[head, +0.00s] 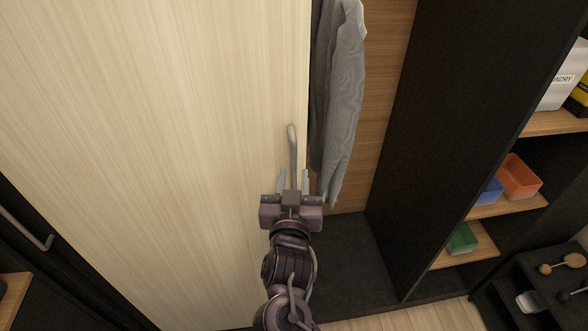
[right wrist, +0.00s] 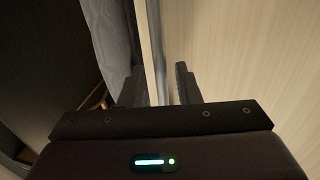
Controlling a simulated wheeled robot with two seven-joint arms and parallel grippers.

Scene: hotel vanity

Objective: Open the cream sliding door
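The cream sliding door (head: 170,120) fills the left and middle of the head view, and it also shows at right in the right wrist view (right wrist: 245,60). Its grey bar handle (head: 292,145) stands near the door's right edge. My right gripper (head: 293,180) is at the lower part of the handle. Its two fingers are spread, one on each side of the bar, with visible gaps. In the right wrist view the handle (right wrist: 158,55) runs between the fingertips. My left gripper is not in view.
Right of the door's edge is an open closet bay with a hanging grey garment (head: 342,95). A dark divider (head: 440,130) and shelves with an orange bin (head: 518,178), a blue bin and a green bin (head: 462,239) stand farther right. Another metal handle (head: 28,230) is at far left.

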